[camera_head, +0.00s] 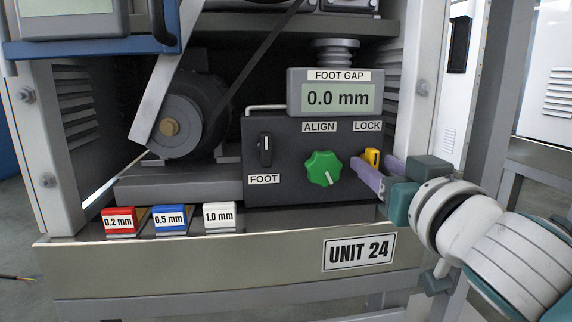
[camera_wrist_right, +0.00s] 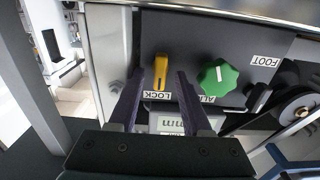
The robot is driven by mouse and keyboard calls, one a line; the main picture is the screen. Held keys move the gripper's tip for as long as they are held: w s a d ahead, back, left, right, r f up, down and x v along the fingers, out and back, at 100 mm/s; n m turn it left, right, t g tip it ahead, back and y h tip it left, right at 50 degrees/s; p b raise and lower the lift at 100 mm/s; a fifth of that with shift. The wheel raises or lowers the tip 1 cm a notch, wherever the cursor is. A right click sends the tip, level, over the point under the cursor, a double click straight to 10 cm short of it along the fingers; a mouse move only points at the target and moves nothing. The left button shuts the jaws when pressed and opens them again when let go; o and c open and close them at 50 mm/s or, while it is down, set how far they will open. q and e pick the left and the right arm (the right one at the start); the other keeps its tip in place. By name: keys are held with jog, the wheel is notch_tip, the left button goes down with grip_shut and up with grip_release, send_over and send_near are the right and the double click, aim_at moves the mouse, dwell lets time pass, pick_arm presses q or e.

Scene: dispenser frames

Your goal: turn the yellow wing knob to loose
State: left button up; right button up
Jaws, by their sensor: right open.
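The yellow wing knob (camera_head: 373,156) sits under the LOCK label (camera_head: 367,126) at the right of the dark control panel (camera_head: 290,190). In the right wrist view the knob (camera_wrist_right: 160,70) shows upside down, its wing in line with the fingers' reach. My right gripper (camera_head: 372,168) is open, with its purple fingers on either side of the knob. The wrist view also shows the gripper (camera_wrist_right: 161,82) straddling it, with a gap visible on each side. Whether the fingertips reach past the wing is hard to tell. My left gripper is not in view.
A green ALIGN knob (camera_head: 323,168) is close left of the gripper. A black FOOT switch (camera_head: 265,150) is further left. The FOOT GAP display (camera_head: 337,98) above reads 0.0 mm. Red (camera_head: 119,219), blue (camera_head: 170,219) and white (camera_head: 219,216) blocks stand on the front ledge. A frame post (camera_head: 425,85) stands right.

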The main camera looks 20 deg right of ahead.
jog(key=shift+c, duration=0.3)
grip_shut()
